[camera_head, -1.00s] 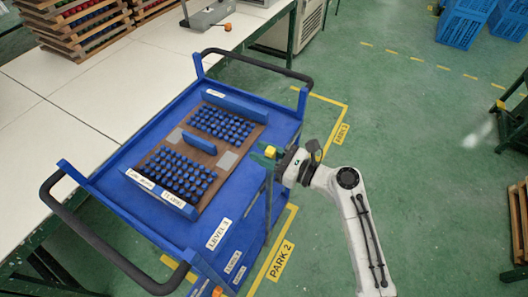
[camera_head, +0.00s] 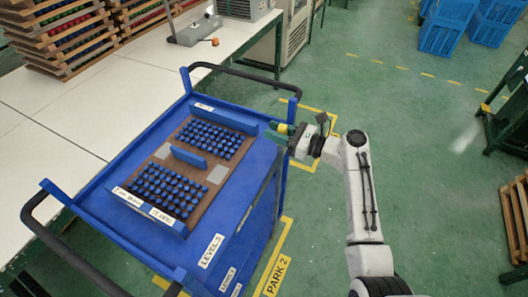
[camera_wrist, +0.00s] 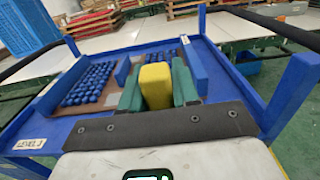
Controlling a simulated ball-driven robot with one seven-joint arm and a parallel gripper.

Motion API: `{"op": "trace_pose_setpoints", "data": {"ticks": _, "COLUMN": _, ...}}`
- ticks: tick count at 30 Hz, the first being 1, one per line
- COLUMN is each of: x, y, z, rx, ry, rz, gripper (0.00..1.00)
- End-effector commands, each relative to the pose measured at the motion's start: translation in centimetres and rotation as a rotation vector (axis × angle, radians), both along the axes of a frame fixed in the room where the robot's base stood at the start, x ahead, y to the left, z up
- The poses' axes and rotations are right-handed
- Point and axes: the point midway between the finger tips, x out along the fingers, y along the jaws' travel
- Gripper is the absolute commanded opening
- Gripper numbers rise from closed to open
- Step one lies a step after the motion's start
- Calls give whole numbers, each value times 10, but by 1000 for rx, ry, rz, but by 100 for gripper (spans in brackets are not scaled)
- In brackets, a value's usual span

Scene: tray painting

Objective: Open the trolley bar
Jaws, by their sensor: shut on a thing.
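The blue trolley (camera_head: 235,215) stands beside the white workbench, with a blue side rail and dark push handles at both ends. My gripper (camera_head: 282,130) is at the trolley's right side, near its far right corner. In the wrist view, its green fingers (camera_wrist: 157,78) are shut on a yellow block (camera_wrist: 155,86) at the trolley's edge. The yellow block also shows in the head view (camera_head: 291,129), partly covered by the fingers. A grey bar (camera_head: 263,196) runs along the trolley's right side; I cannot tell whether the yellow block is fixed to it.
A brown tray (camera_head: 187,158) with several blue pieces lies on the trolley top. The white workbench (camera_head: 60,125) is on the left with stacked wooden trays (camera_head: 55,40). Blue crates (camera_head: 450,25) stand at the back right. Green floor on the right is mostly free.

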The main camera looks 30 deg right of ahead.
Motion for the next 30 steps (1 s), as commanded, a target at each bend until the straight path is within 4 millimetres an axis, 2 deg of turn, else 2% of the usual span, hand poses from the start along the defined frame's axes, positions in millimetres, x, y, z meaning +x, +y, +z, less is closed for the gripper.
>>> {"op": "trace_pose_setpoints", "data": {"ticks": 1, "x": 9, "y": -13, "z": -2, "rx": 2, "ry": -4, "rz": -5, "gripper": 0}}
{"op": "trace_pose_setpoints", "data": {"ticks": 6, "x": 29, "y": -41, "z": -2, "rx": 1, "ry": -3, "rz": -5, "gripper": 0}}
{"op": "trace_pose_setpoints", "data": {"ticks": 12, "x": 43, "y": -60, "z": -1, "rx": 0, "ry": -2, "rz": -3, "gripper": 0}}
{"op": "trace_pose_setpoints", "data": {"ticks": 27, "x": 48, "y": -66, "z": 0, "rx": 0, "ry": 0, "rz": 0, "gripper": 0}}
{"op": "trace_pose_setpoints", "data": {"ticks": 28, "x": 48, "y": -66, "z": 0, "rx": 0, "ry": 0, "rz": -1, "gripper": 31}}
{"op": "trace_pose_setpoints", "data": {"ticks": 30, "x": 48, "y": -66, "z": 0, "rx": 0, "ry": 0, "rz": 0, "gripper": 38}}
